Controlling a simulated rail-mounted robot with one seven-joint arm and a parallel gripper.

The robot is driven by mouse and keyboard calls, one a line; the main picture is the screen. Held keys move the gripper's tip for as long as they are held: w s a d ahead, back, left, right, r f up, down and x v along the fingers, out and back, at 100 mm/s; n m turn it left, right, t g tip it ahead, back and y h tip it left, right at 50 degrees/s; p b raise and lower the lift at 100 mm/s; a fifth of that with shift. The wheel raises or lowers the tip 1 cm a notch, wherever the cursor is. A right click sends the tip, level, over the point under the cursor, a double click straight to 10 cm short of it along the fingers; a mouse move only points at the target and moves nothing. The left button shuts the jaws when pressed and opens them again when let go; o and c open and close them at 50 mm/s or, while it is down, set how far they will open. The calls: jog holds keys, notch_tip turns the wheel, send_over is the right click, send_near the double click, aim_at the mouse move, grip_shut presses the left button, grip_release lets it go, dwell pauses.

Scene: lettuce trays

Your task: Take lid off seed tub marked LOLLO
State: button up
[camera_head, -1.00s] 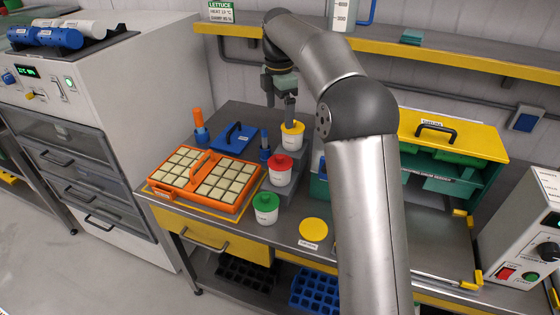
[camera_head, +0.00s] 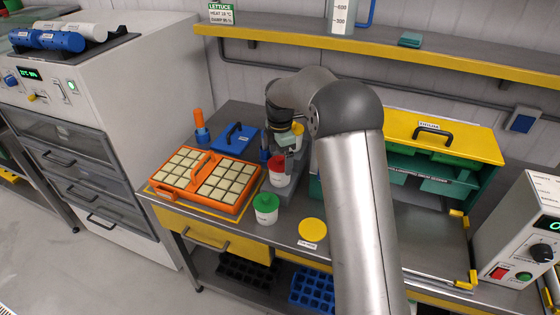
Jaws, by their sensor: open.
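Three white tubs stand in a row on a grey stepped stand. The front tub (camera_head: 265,217) has a green lid (camera_head: 265,202). The middle tub (camera_head: 277,180) has a red lid (camera_head: 279,161), partly covered by my gripper. The rear tub with yellow (camera_head: 298,129) is mostly hidden behind my wrist. The tub labels are too small to read, so I cannot tell which is LOLLO. My gripper (camera_head: 284,148) is open, pointing down just above the red lid. The arm hides part of the fingers, and I cannot tell whether they touch the lid.
A yellow disc (camera_head: 312,231) with a small label lies on the bench right of the tubs. An orange seed tray (camera_head: 197,205) and a blue handled plate (camera_head: 234,139) lie to the left. A green cabinet with a yellow top (camera_head: 470,148) stands right of my arm. A shelf (camera_head: 400,45) runs behind.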

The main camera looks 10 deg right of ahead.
jog(key=shift+f, duration=0.55)
jog(key=c, duration=1)
jog(key=shift+r, duration=0.1)
